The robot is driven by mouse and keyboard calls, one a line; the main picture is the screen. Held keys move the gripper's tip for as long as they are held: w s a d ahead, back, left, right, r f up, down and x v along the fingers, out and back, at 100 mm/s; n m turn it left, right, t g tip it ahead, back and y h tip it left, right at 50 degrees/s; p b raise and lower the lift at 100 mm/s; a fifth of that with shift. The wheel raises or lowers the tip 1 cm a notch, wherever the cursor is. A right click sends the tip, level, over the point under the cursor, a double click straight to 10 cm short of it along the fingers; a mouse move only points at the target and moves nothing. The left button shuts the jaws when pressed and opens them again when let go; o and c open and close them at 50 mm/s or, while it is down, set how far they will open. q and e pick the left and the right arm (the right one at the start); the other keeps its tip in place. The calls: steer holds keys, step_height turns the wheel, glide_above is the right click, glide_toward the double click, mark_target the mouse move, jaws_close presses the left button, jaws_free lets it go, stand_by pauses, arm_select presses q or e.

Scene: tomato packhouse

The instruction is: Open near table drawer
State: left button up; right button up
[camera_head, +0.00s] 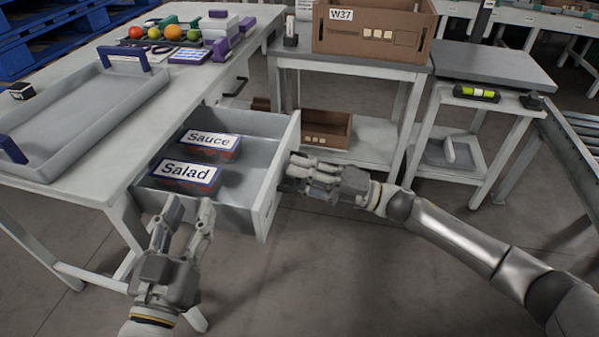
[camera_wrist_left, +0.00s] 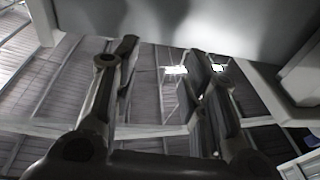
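The near table drawer (camera_head: 265,190) is pulled out from the grey-white table (camera_head: 118,190), and its inside is visible. Two labelled boxes lie in it, a "Sauce" box (camera_head: 209,142) and a "Salad" box (camera_head: 186,175). My right gripper (camera_head: 298,174) is at the outer face of the drawer front; its fingers hide any handle there, and I cannot tell whether they grip it. My left gripper (camera_head: 184,212) is open and empty, in front of the drawer's near side. Its spread fingers show in the left wrist view (camera_wrist_left: 160,75), under a grey surface.
A grey tray with blue handles (camera_head: 95,118) lies on the table top, with tomatoes and small items behind it. A cardboard box marked W37 (camera_head: 345,40) stands on a side table (camera_head: 300,62). A spirit level (camera_head: 477,93) lies on another stand. Open floor lies in front.

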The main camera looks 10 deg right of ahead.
stand_by(0.3)
steer(key=v, duration=1.2)
